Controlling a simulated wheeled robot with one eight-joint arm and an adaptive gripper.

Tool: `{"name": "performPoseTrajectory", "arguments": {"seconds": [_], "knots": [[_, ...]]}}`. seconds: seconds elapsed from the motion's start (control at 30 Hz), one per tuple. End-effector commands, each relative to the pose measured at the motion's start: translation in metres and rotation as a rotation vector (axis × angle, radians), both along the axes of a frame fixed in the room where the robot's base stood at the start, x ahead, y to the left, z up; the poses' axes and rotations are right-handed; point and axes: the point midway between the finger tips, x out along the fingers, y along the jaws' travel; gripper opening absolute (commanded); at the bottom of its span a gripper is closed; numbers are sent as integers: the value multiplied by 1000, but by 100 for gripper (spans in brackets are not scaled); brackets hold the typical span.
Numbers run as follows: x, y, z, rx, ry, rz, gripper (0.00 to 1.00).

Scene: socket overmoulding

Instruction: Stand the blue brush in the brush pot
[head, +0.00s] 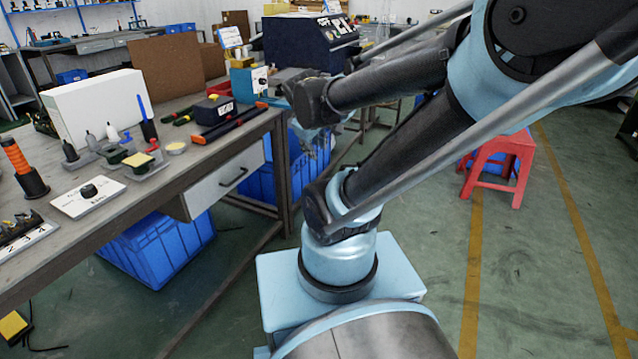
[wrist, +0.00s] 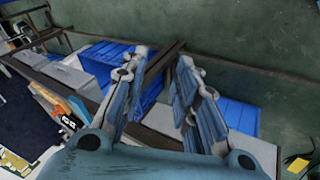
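In the head view a thin blue stick, which looks like the blue brush (head: 143,106), stands nearly upright on the workbench, leaning slightly. Its lower end meets a small dark holder that looks like the brush pot (head: 149,130). It is too small to tell whether the brush is inside the pot or behind it. In the wrist view my gripper (wrist: 164,56) is open, its two fingers apart with nothing between them. It points down past the bench toward the floor, away from the brush. I cannot make out the brush or pot in the wrist view.
The workbench (head: 105,222) is crowded. A white box (head: 97,108) stands behind the small bottles, and an orange-banded tool in a black stand (head: 33,183) is at the left. Blue crates (head: 160,245) sit underneath. A red stool (head: 500,165) stands at right on open floor.

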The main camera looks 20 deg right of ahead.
Motion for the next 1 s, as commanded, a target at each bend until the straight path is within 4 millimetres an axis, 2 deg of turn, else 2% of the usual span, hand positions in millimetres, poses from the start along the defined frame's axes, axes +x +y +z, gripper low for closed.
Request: {"name": "performPoseTrajectory", "arguments": {"seconds": [0.03,0.2,0.3,0.4,0.57,1.0], "knots": [[-19,-3,-8,55,28,-71,28],[-76,2,-30,243,128,-303,28],[-101,8,-39,326,177,-407,28],[-117,12,-44,383,211,-478,28],[-128,16,-47,420,235,-528,28],[-128,16,-47,420,236,-527,28]]}}
